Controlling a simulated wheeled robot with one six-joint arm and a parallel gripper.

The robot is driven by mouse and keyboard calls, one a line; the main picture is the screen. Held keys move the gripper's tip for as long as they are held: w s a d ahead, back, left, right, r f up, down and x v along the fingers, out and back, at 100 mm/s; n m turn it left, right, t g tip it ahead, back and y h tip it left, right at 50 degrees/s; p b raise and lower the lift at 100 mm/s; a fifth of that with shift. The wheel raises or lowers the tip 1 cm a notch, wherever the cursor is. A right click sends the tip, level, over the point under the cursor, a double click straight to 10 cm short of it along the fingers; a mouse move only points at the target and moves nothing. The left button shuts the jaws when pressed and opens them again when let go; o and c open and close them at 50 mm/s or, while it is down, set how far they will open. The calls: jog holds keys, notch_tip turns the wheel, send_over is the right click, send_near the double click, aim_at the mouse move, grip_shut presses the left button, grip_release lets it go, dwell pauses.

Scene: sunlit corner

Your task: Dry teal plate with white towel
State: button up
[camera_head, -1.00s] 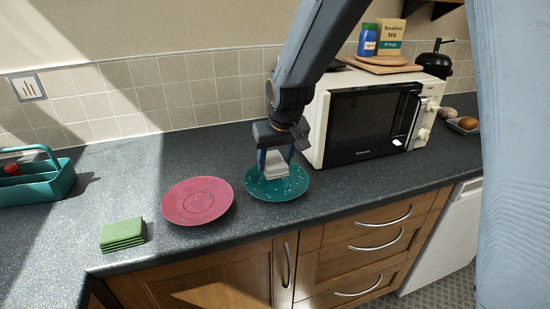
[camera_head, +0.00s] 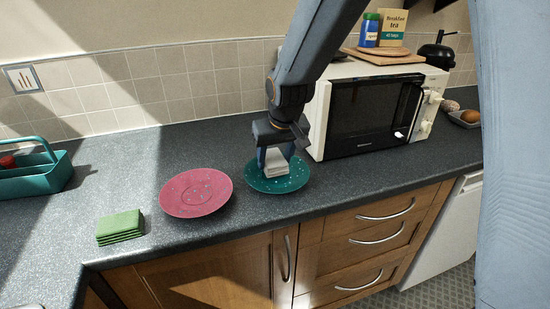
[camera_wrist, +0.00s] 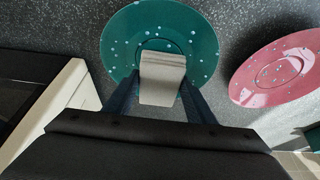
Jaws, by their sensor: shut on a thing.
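The teal plate (camera_head: 291,181) lies on the dark worktop in front of the microwave, with pale droplets over its surface. In the wrist view the teal plate (camera_wrist: 121,40) shows droplets around its rim and middle. My gripper (camera_head: 274,165) is over the plate, its fingers on either side of the folded white towel (camera_head: 276,167). In the wrist view the towel (camera_wrist: 162,75) sits between the fingers, over the near middle of the plate. Whether the towel touches the plate is hard to tell.
A pink plate (camera_head: 196,193), also with droplets, lies just left of the teal plate. A green folded cloth stack (camera_head: 120,227) is near the front edge. A teal caddy (camera_head: 35,178) stands at far left. The white microwave (camera_head: 320,128) stands close behind my gripper on the right.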

aim_at(277, 168)
jog(key=shift+f, duration=0.5)
jog(key=shift+s+d+p, duration=0.15)
jog(key=shift+s+p, duration=0.4)
jog(key=shift+s, duration=1.05)
jog(key=shift+w+d+f, duration=0.1)
jog(key=shift+w+d, duration=0.25)
jog(key=shift+w, duration=0.5)
jog(key=shift+w+d, duration=0.3)
jog(key=shift+w, duration=0.55)
jog(key=shift+s+d+p, duration=0.15)
jog(key=shift+s+p, duration=0.5)
jog(key=shift+s, duration=1)
jog(key=shift+w+a, duration=0.5)
jog(key=shift+w, duration=0.3)
jog(key=shift+w+a, duration=0.45)
jog(key=shift+w, duration=0.3)
jog(key=shift+s+d+p, duration=0.15)
jog(key=shift+s+p, duration=0.6)
jog(key=shift+s, duration=0.85)
jog(key=shift+w+d+f, duration=0.1)
jog(key=shift+w+d, duration=0.25)
jog(key=shift+w, duration=0.45)
jog(key=shift+w+d, duration=0.3)
jog(key=shift+w, duration=0.5)
jog(key=shift+s, duration=0.1)
